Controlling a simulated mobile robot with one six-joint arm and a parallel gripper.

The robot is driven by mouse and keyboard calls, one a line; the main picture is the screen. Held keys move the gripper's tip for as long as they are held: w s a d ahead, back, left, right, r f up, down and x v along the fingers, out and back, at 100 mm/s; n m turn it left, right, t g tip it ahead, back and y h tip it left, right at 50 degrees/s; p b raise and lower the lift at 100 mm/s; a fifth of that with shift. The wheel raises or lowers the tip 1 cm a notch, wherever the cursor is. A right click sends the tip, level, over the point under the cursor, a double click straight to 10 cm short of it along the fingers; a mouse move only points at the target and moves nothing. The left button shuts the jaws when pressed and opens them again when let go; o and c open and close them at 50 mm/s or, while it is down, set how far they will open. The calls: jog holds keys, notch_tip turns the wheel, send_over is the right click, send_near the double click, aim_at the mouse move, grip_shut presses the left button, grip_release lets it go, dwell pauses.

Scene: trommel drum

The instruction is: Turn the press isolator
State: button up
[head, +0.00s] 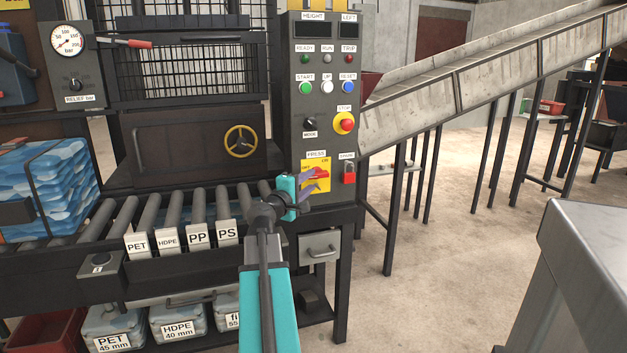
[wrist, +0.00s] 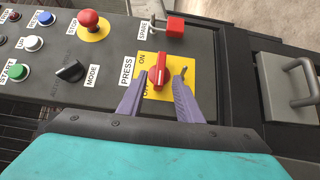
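The press isolator is a red rotary handle (wrist: 160,70) on a yellow plate marked ON and OFF, under the PRESS label. In the head view the isolator (head: 319,173) sits low on the grey control panel, its handle lying roughly sideways. In the wrist view the handle runs up and down the picture. My gripper (wrist: 164,76) is open, with one purple finger on each side of the handle. The left finger is close beside it; a gap shows at the right finger. I cannot tell whether either touches. In the head view my gripper (head: 312,186) partly covers the plate.
A red padlock (head: 348,173) hangs at the SPARE label beside the isolator. The MODE knob (head: 310,122) and red stop button (head: 347,124) are above. A drawer with a handle (head: 320,252) is below. A roller conveyor is left; a grey metal surface (head: 590,250) stands front right.

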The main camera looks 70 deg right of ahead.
aim_at(315, 176)
jog(key=shift+s+d, duration=0.15)
jog(key=shift+d, duration=0.9)
jog(key=shift+s+d, duration=0.1)
jog(key=shift+d, duration=0.9)
grip_shut()
